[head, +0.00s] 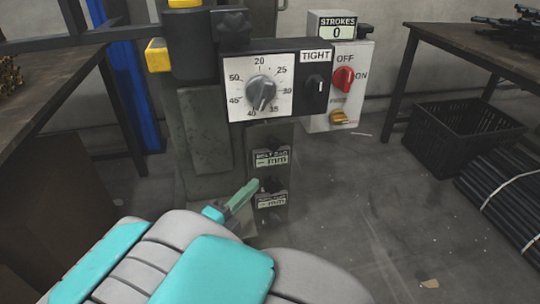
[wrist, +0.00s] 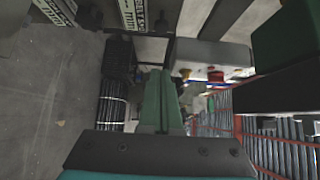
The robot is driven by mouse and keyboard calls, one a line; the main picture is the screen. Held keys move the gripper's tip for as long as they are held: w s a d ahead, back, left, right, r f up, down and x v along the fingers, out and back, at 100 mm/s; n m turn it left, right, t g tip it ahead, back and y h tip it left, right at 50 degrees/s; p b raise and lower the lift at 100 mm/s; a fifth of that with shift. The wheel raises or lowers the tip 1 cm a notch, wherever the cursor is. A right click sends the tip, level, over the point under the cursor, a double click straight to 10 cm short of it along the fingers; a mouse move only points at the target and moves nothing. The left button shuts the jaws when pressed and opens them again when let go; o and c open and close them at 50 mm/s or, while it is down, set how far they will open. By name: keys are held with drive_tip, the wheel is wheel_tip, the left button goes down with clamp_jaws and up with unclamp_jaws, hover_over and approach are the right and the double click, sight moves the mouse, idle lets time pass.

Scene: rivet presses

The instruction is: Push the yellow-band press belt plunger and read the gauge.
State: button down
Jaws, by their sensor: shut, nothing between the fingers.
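The press (head: 205,135) stands at centre left with yellow parts at its top. A small display reading "– mm" under a belt label (head: 272,158) sits low on its front, with a dark knob-like plunger just above it. A second display (head: 272,200), also "– mm", sits below with another dark plunger (head: 271,184) above it. The lower label is too small to read surely. My gripper (head: 256,184) is shut and empty, its green tips close to the lower plunger; I cannot tell whether they touch. The wrist view shows the shut fingers (wrist: 160,78) and both displays at the top left.
A dial (head: 262,88) with a grey knob and a TIGHT label is above. A control box (head: 340,95) has a STROKES 0 counter and red OFF/ON knob. A black crate (head: 465,135) and dark rods lie right.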

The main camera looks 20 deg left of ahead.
sight(270, 147)
drive_tip(key=shift+w, duration=0.1)
drive_tip(key=shift+w+a+x, duration=0.1)
drive_tip(key=shift+a+x, duration=0.4)
drive_tip(key=shift+x, duration=1.6)
drive_tip(key=shift+w+a+x, duration=0.15)
drive_tip(key=shift+a+x, duration=0.3)
drive_tip(key=shift+x, duration=1.65)
drive_tip(key=shift+w+a+x, duration=0.1)
drive_tip(key=shift+a+x, duration=0.4)
drive_tip(key=shift+x, duration=1.65)
drive_tip(key=shift+w+a+f+b, duration=0.1)
drive_tip(key=shift+w+a+b, duration=0.3)
drive_tip(key=shift+w+b, duration=0.2)
drive_tip(key=shift+w+a, duration=0.15)
drive_tip(key=shift+w, duration=0.15)
